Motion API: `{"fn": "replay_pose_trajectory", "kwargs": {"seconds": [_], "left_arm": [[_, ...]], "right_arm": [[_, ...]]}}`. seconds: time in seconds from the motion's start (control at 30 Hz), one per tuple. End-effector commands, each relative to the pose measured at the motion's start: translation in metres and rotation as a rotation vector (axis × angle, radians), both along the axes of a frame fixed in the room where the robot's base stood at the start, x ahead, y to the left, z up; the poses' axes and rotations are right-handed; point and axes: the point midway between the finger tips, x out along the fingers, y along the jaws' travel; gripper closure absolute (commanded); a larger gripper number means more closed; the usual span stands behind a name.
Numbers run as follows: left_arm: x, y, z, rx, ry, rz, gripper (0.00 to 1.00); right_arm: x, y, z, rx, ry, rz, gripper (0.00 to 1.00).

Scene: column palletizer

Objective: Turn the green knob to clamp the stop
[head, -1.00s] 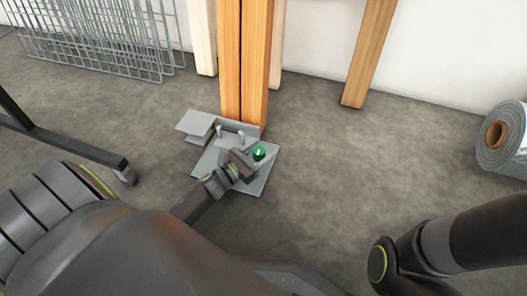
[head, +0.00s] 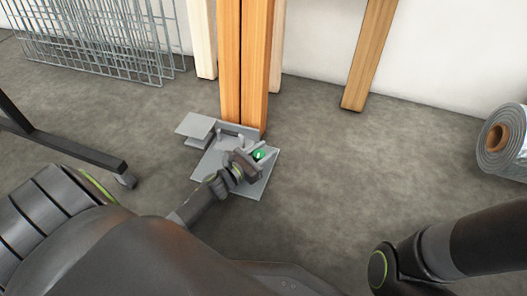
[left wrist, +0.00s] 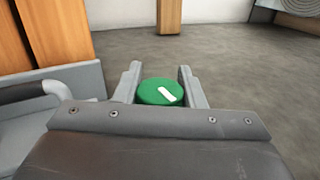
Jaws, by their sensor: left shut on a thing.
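The green knob (head: 259,155) is a round cap with a white mark, on the grey metal base (head: 258,187) at the foot of the wooden posts. In the left wrist view the knob (left wrist: 160,92) sits between the two grey fingers of my left gripper (left wrist: 160,84), its white mark slanting down to the right. My left gripper (head: 258,154) is shut on the knob and hides part of it in the head view. The stop cannot be clearly told apart from the grey metal parts. My right gripper is out of view; only its arm shows at the right.
Upright wooden posts (head: 245,60) rise directly behind the base. Wire mesh panels (head: 95,40) lean at the back left. The floor between is clear.

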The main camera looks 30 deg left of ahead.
Motion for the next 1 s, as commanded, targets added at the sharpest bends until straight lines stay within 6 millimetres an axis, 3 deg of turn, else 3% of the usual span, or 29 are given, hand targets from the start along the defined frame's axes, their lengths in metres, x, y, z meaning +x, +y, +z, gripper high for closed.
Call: {"fn": "replay_pose_trajectory", "kwargs": {"seconds": [0.3, 0.63, 0.67, 0.8, 1.0], "left_arm": [[-0.0007, -0.0017, 0.0006, 0.005, -0.002, -0.117, 1.0], [-0.0014, -0.0023, 0.0, 0.002, 0.0, -0.134, 1.0], [-0.0014, -0.0023, 0.0, 0.002, 0.0, -0.134, 0.61], [-0.0014, -0.0023, 0.0, 0.002, 0.0, -0.133, 0.43], [-0.0012, -0.0024, 0.0, 0.001, 0.0, -0.132, 0.42]], "right_arm": [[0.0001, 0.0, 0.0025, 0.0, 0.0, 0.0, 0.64], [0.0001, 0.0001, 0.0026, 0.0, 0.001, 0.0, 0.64], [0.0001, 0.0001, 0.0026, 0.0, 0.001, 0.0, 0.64], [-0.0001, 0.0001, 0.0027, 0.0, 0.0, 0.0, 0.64], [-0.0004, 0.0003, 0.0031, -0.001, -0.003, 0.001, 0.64]]}}
